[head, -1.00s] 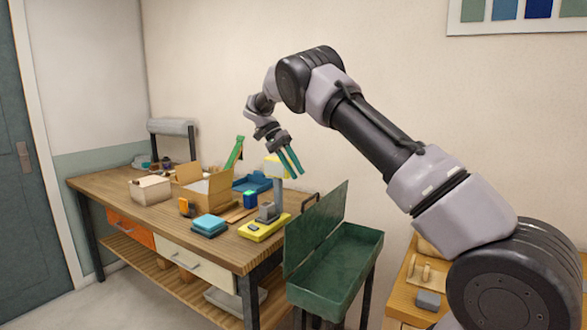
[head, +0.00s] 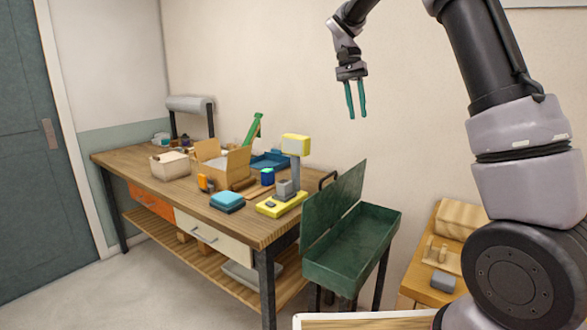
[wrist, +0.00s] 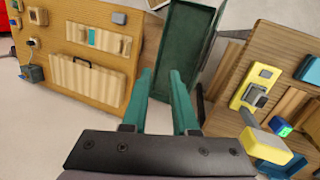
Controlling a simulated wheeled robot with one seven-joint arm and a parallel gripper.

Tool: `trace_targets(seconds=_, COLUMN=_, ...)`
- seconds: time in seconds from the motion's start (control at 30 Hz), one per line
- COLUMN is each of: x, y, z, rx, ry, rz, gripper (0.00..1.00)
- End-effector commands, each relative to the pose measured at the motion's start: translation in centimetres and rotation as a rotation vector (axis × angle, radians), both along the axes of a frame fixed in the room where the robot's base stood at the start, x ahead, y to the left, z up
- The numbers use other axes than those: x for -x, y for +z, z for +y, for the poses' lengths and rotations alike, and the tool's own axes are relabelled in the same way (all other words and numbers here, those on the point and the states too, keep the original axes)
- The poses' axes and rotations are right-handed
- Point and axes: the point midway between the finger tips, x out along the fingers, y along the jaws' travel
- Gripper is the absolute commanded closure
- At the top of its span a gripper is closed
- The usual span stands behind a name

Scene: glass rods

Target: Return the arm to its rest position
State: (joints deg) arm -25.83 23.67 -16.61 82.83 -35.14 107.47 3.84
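My gripper (head: 356,115) hangs with its two teal fingers pointing down, high in front of the bare wall and above the green metal box. In the wrist view the fingers (wrist: 162,76) are parted with a gap between them, and nothing is held. My arm rises from the lower right and bends at the top edge of the head view, where its upper part is cut off.
The green box (head: 348,255) stands with its lid raised, right of the wooden workbench (head: 140,165). A lower wooden surface (wrist: 75,45) carries several parts.

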Motion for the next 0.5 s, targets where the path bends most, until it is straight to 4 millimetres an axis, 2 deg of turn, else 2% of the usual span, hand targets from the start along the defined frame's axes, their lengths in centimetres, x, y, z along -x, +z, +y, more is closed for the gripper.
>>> trace_targets(seconds=0.03, x=1.5, y=1.4, z=-1.3, rx=-0.044, ry=0.009, rz=-0.033, gripper=0.73)
trace_targets(seconds=0.2, x=6.4, y=4.3, z=-4.0, rx=-0.172, ry=0.057, rz=-0.155, gripper=0.73)
trace_targets(seconds=0.37, x=11.5, y=6.0, z=-5.7, rx=-0.262, ry=0.094, rz=-0.294, gripper=0.73)
trace_targets(seconds=0.5, x=16.1, y=6.6, z=-6.4, rx=-0.315, ry=0.124, rz=-0.427, gripper=0.73)
